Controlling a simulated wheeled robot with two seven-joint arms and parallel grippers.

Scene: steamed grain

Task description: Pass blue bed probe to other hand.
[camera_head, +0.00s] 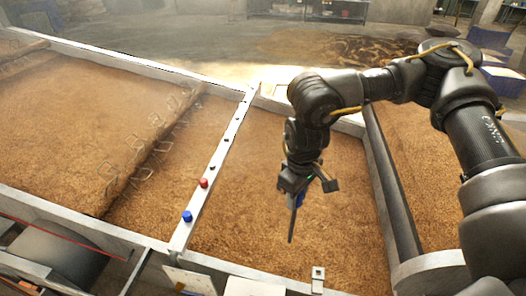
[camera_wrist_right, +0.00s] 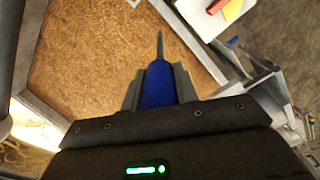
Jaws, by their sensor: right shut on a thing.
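My right gripper (camera_head: 297,190) hangs fingers-down over the grain bed in the middle of the head view. It is shut on the blue bed probe (camera_head: 292,222), whose thin grey spike points down. In the right wrist view the blue handle (camera_wrist_right: 158,86) sits between the two fingers, and the spike sticks out beyond them. The fingers partly hide the handle in the head view. The head view does not show whether the tip touches the grain. My left gripper is in neither view.
A pale divider rail (camera_head: 220,155) left of the gripper carries a blue cap (camera_head: 187,216), a red cap (camera_head: 204,183) and several dark spots. Brown grain (camera_head: 235,220) fills the beds. A dark rail (camera_head: 391,185) runs along the right. A small pale bracket (camera_head: 318,279) stands at the near edge.

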